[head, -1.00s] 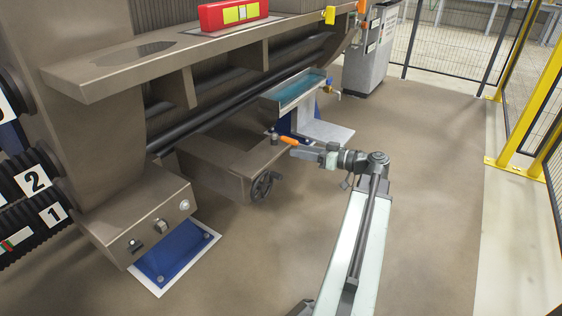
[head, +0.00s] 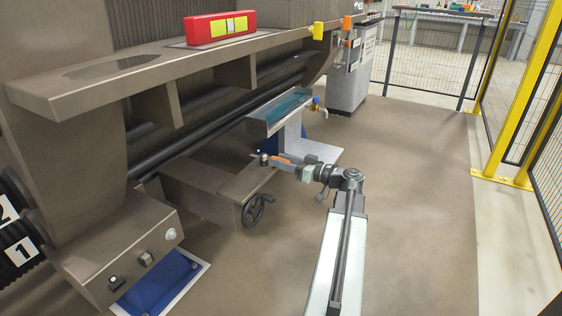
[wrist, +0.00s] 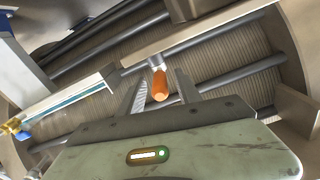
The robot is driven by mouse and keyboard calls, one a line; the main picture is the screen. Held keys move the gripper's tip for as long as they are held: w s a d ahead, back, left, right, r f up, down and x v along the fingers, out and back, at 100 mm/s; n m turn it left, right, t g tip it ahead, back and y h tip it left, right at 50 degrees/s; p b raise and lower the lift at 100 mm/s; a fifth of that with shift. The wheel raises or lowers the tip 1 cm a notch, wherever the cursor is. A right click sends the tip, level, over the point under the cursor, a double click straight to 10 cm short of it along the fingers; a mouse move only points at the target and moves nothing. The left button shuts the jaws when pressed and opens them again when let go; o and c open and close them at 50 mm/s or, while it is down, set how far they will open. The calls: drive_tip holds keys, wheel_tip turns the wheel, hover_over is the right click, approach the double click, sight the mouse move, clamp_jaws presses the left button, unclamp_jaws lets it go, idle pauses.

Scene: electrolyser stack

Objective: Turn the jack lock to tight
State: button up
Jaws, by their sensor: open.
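The jack lock appears to be the small lever with an orange handle (head: 283,158) and a dark pivot end, at the end of the brown jack housing. In the wrist view the orange handle (wrist: 160,86) stands between my two fingers, with its rounded end towards the camera. My gripper (head: 284,163) is open around or just over the handle, and it also shows in the wrist view (wrist: 161,82). A gap shows on each side of the handle, so I see no grip. The tight mark cannot be made out.
A dark handwheel (head: 258,210) sits on the housing's front. A grey tray with a teal inside (head: 280,113) stands behind my gripper. A red spirit level (head: 219,28) rests on the beam above. The floor at right is clear up to the yellow-posted fence (head: 520,95).

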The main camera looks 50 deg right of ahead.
drive_tip(key=shift+w, duration=0.15)
clamp_jaws()
idle(1.3)
